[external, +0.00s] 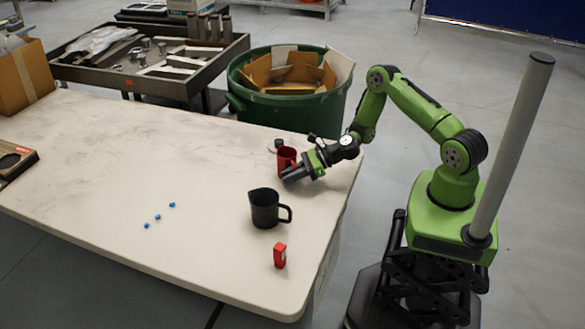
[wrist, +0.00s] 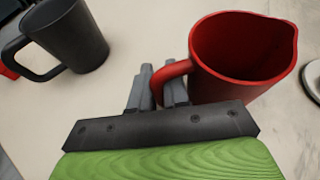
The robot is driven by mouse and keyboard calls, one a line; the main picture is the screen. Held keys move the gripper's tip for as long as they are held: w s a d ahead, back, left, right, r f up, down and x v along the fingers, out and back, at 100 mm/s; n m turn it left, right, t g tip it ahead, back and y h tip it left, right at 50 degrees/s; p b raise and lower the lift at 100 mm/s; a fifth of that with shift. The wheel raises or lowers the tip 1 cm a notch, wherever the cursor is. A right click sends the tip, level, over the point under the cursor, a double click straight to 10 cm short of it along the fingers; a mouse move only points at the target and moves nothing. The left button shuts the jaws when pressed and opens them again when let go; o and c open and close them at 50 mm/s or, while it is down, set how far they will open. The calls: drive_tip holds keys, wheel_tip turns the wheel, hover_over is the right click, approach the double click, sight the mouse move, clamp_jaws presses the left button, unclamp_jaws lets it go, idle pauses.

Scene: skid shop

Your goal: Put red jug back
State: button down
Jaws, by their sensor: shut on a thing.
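The red jug (external: 286,158) stands upright near the back right edge of the white table. In the wrist view the red jug (wrist: 238,62) is at the upper right, its open mouth showing and looking empty. My gripper (external: 292,175) is beside it. In the wrist view my gripper (wrist: 160,92) is shut on the jug's handle, with one grey finger on each side. Whether the jug's base touches the table is hard to tell.
Several blue bits (external: 158,217) lie mid-table. A small dark-topped item (external: 278,144) is just behind the red jug.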

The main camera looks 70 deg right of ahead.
drive_tip(key=c, duration=1.1)
unclamp_jaws()
drive_tip(key=shift+f, duration=0.1)
